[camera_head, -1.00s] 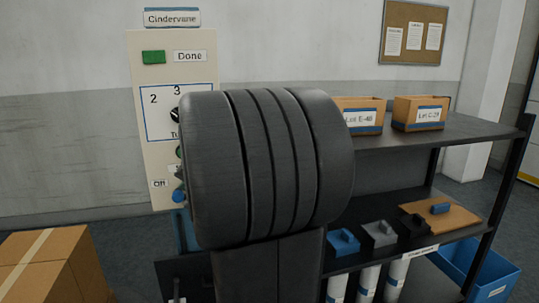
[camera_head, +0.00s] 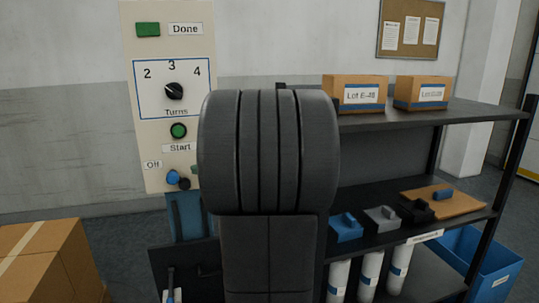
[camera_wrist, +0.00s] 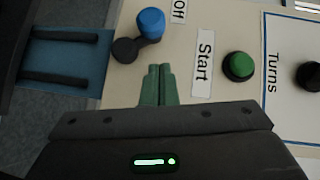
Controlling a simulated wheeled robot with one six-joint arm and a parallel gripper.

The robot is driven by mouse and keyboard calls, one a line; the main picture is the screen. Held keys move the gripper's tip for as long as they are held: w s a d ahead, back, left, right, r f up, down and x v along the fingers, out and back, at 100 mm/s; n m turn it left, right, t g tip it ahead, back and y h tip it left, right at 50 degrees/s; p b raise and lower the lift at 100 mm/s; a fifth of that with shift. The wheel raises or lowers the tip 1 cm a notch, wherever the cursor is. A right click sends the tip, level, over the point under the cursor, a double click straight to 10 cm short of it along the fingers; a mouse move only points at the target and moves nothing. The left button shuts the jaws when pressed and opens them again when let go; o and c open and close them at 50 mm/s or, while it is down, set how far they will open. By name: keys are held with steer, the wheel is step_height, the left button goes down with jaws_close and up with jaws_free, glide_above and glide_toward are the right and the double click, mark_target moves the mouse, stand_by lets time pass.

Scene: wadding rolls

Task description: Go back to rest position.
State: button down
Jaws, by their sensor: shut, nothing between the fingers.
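My gripper (camera_wrist: 158,72) shows in the wrist view with its two green fingers together and nothing between them. It points at the cream control panel (camera_wrist: 125,82), beside the blue knob (camera_wrist: 151,23) and the "Start" label. The green Start button (camera_wrist: 239,66) is to the right of the fingertips, apart from them. In the head view my dark arm covers the middle and hides most of the gripper. The panel (camera_head: 150,70) there shows the green Done piece (camera_head: 148,29), the Turns dial (camera_head: 174,91), the Start button (camera_head: 178,131) and the blue knob (camera_head: 172,177).
A dark shelf (camera_head: 470,122) on the right carries two cardboard lot boxes (camera_head: 355,82); its lower level holds small blocks, with white rolls (camera_head: 370,275) below. A blue bin (camera_head: 490,262) stands on the floor at right. A cardboard box (camera_head: 40,262) is at lower left.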

steer(key=shift+w+d+f+m+t+y+b, duration=0.1)
steer(key=shift+d+f+m+t+y+b, duration=0.15)
steer(key=shift+d+f+m+y, duration=0.35)
steer(key=shift+w+d+f+m+t+y+b, duration=0.1)
steer(key=shift+d+f+m+t+y, duration=0.25)
steer(key=shift+m+y, duration=0.4)
steer(key=shift+a, duration=0.1)
steer(key=shift+a, duration=0.1)
